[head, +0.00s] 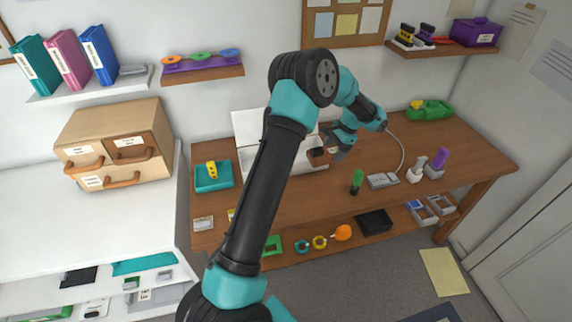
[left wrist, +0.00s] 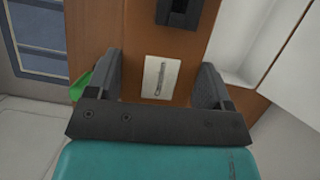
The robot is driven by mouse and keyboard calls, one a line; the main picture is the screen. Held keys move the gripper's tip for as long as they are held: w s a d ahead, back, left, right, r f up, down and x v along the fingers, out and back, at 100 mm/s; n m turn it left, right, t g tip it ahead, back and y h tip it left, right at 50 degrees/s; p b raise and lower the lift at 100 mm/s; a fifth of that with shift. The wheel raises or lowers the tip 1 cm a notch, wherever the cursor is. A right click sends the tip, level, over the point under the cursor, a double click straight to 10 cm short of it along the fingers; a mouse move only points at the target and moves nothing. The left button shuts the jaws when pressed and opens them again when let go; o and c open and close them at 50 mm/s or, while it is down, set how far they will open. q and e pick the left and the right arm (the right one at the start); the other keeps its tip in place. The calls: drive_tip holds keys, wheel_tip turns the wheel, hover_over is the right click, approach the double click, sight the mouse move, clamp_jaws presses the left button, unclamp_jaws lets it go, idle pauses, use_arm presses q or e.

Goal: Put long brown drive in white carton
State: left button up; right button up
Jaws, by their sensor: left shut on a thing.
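The white carton (head: 247,162) stands on the wooden desk with its lid up at the back, partly hidden behind my arm. My left gripper (head: 333,154) is just right of the carton. It is shut on the long brown drive (head: 317,151), whose dark end points toward the carton. In the left wrist view the drive (left wrist: 186,55) lies between the two fingers (left wrist: 158,82), with a white label on its face and a black part at its far end. My right gripper is not in view.
A green pen-like thing (head: 357,180), a grey device (head: 382,181) with a cable and a purple-topped thing (head: 440,158) stand to the right on the desk (head: 470,150). A teal tray (head: 213,178) is at the left. A shelf with several things is below.

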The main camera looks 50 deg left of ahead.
use_arm(q)
drive_tip(key=s+a+f, duration=0.1)
drive_tip(key=s+a, duration=0.2)
drive_tip(key=a, duration=0.6)
drive_tip(key=s+a+f+m, duration=0.1)
drive_tip(key=s+a, duration=0.3)
drive_tip(key=a, duration=0.6)
drive_tip(key=shift+s, duration=0.25)
drive_tip(key=shift+f, duration=3.15)
drive_tip(key=shift+f, duration=1.85)
drive_tip(key=shift+f, duration=0.1)
drive_tip(key=o, duration=1)
drive_tip(key=shift+o, duration=0.2)
